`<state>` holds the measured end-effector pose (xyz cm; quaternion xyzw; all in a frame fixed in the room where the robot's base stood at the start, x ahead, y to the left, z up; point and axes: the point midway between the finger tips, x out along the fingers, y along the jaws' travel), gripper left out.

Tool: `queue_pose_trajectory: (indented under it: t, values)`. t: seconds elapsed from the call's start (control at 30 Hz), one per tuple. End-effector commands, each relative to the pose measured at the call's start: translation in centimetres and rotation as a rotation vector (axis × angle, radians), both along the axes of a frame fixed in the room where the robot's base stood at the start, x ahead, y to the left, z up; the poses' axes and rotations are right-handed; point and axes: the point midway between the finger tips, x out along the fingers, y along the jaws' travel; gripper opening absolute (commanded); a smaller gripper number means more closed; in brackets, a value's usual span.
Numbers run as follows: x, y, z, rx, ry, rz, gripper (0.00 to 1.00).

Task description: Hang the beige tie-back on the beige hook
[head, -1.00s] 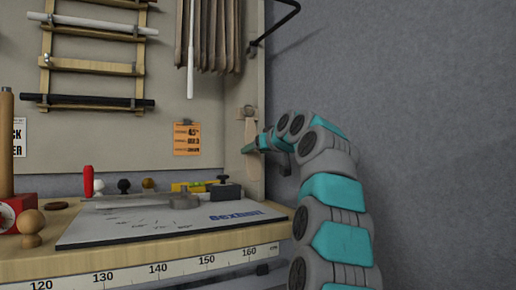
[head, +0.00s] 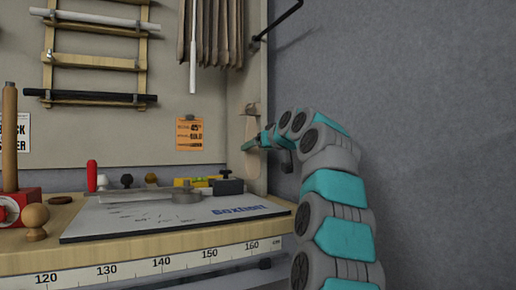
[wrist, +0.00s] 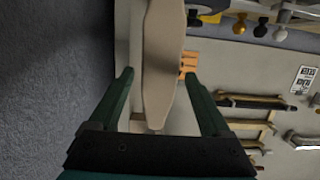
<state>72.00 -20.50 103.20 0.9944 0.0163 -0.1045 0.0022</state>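The beige tie-back (head: 252,172) is a long, flat strip hanging upright along the side panel at the right end of the table. A small beige hook (head: 251,108) is at its upper end. I cannot tell whether the tie-back's end is looped over the hook. In the wrist view the tie-back (wrist: 160,60) lies between the two green fingers of my gripper (wrist: 159,76), with gaps on both sides. My gripper (head: 252,144) is open in front of the strip's upper half, and its fingers partly cover the strip in the head view.
A black bar (head: 277,20) juts from the panel above my arm. Brown cloth strips (head: 215,35) hang on the back board beside a ladder rack (head: 97,62). A board (head: 165,218) and small items lie on the table (head: 140,245). Bare grey wall is at right.

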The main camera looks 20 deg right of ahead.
Motion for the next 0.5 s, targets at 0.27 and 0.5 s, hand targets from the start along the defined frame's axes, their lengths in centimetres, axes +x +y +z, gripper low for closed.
queue_pose_trajectory:
  t: [0.27,0.5]
  values:
    - [0.00,0.00,0.00,0.000,0.000,0.000,0.98]
    - [-0.20,-0.01,0.05,0.000,0.000,0.000,0.98]
